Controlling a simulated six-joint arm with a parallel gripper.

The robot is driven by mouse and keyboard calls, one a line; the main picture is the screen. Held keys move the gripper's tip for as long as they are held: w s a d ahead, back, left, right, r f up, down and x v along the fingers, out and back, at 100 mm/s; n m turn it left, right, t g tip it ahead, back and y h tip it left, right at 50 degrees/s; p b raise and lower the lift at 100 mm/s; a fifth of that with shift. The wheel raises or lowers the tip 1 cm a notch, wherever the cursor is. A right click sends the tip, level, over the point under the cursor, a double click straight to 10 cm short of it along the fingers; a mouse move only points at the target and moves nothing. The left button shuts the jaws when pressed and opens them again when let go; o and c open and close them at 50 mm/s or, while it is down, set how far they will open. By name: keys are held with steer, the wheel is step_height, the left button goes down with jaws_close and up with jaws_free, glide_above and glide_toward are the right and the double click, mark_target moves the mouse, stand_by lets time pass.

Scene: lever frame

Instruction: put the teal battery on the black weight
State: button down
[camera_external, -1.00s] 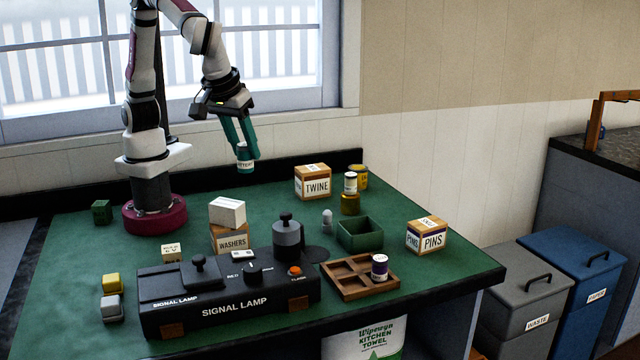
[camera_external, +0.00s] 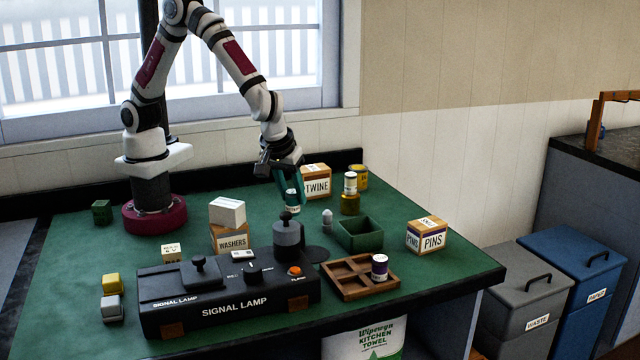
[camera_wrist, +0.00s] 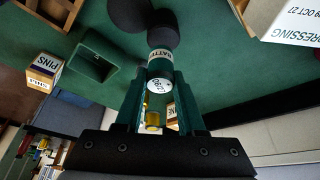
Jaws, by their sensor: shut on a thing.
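The teal battery (camera_external: 292,199) is held upright between my gripper's (camera_external: 288,184) teal fingers, above the table behind the signal lamp box. The black weight (camera_external: 287,238) is a dark cylinder with a round knob on top, upright behind the signal lamp box. The battery is above and behind it, apart from it in the external view. A dark rounded shape (camera_wrist: 163,37) beyond the battery in the wrist view appears to be the weight, partly hidden.
A flat dark disc (camera_external: 316,253) lies right of the weight. The signal lamp box (camera_external: 230,295) is in front. A green open bin (camera_external: 359,234), wooden tray (camera_external: 340,286) and grey peg (camera_external: 327,219) are to the right. The twine box (camera_external: 316,181) is behind; the washers box (camera_external: 231,240) is left.

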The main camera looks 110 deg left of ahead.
steer(key=shift+f, duration=1.35)
steer(key=c, duration=0.5)
jaws_free()
steer(key=v, duration=1.2)
steer(key=s+a+r+m+h, duration=0.1)
steer(key=s+m, duration=0.6)
steer(key=s, duration=0.1)
steer(key=s+a+m+h, duration=0.1)
steer(key=s+a+m, duration=0.1)
steer(key=s+m, duration=0.6)
steer(key=s+a+r+m, duration=0.1)
steer(key=s+a+m, duration=0.1)
steer(key=s+m, duration=0.6)
steer(key=shift+s+r+g+h, duration=0.15)
steer(key=shift+s+h, duration=0.05)
steer(key=shift+s, duration=0.3)
steer(key=shift+s+r+g+h, duration=0.15)
steer(key=shift+s+h, duration=0.05)
steer(key=shift+s, duration=0.3)
